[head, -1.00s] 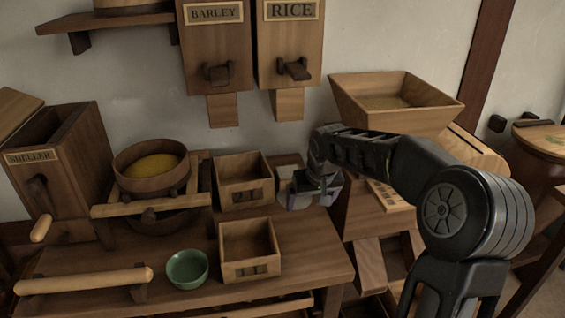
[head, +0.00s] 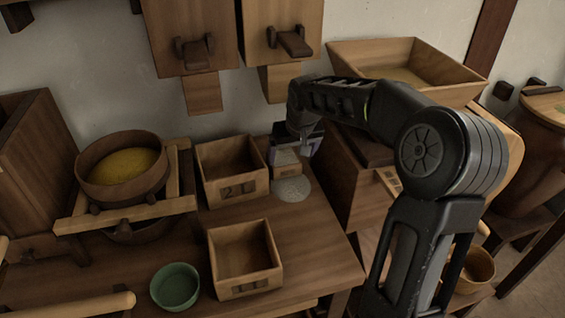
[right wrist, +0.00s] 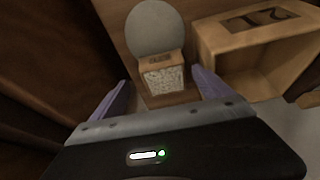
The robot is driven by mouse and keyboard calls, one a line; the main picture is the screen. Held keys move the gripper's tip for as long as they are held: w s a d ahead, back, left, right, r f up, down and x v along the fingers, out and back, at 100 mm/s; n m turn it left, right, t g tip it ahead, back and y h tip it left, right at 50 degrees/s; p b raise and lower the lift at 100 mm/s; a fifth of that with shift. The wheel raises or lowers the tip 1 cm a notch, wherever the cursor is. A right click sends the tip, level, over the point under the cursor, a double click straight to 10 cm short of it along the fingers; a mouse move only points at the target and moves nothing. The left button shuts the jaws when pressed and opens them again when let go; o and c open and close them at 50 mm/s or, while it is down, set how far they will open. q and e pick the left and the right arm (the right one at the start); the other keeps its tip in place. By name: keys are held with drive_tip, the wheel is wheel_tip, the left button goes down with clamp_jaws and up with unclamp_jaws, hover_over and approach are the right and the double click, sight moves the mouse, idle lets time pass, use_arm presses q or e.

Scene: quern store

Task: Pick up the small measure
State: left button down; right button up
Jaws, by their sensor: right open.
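The small measure (head: 288,169) is a little wooden box on the table, behind a pale round disc (head: 291,190) and right of the box marked 2 L (head: 235,190). In the right wrist view the small measure (right wrist: 160,58) shows a dark label and a white, grainy fill. My right gripper (head: 297,142) is open, with purple fingers. In the right wrist view the fingertips (right wrist: 161,80) stand on either side of the measure, with gaps visible. The gripper hides the measure's back part in the head view. My left gripper is not in view.
A box marked 1 L (head: 245,262) and a green bowl (head: 175,288) stand nearer on the table (head: 315,250). A round sieve (head: 122,172) with yellow grain is at left. Wall bins hang behind. A large wooden hopper (head: 400,58) stands right, near my right arm.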

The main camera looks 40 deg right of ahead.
sight(287, 166)
drive_tip(key=shift+x, duration=1.3)
drive_tip(key=x, duration=0.5)
drive_tip(key=shift+w+a+f, duration=0.1)
drive_tip(key=shift+w+a, duration=0.05)
drive_tip(key=shift+c, duration=0.2)
drive_tip(key=c, duration=1.2)
